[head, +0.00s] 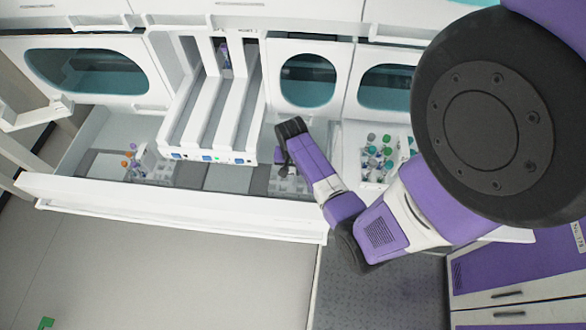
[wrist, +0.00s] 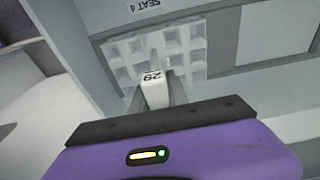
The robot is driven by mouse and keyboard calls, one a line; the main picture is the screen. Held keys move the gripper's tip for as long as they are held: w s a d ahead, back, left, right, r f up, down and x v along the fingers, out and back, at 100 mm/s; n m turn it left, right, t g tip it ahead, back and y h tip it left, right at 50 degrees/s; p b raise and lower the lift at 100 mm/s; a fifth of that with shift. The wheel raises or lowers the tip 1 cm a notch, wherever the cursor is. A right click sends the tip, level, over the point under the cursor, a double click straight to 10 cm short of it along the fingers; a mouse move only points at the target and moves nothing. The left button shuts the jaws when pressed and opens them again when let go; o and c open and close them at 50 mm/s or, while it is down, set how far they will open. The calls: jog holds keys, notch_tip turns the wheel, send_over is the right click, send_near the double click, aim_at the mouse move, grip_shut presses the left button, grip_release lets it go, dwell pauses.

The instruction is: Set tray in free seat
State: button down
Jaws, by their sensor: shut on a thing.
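A white tray with an empty-looking grid of square wells (wrist: 188,42) hangs at my gripper (wrist: 158,97). My gripper is shut on the tray's upright white tab, which bears an upside-down number. In the head view the tray (head: 290,186) is at the right end of the long open drawer (head: 180,204), partly hidden by my gripper (head: 284,168). A "SEAT 4" label (wrist: 152,5) lies just beyond the tray. I cannot tell whether the tray touches the drawer floor. Bare grey seats (head: 228,178) show left of it.
A tray with orange-capped tubes (head: 137,165) stands at the drawer's left. A white unit with several lanes (head: 210,115) overhangs the drawer's middle. Right of my gripper is an open drawer with green-capped and other tubes (head: 376,160). Purple cabinets (head: 515,270) stand lower right.

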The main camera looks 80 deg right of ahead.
jog(key=c, duration=1.2)
grip_release()
jog(key=r, duration=0.5)
jog(key=a+r, duration=0.1)
jog(key=r, duration=0.1)
jog(key=shift+r+p, duration=0.3)
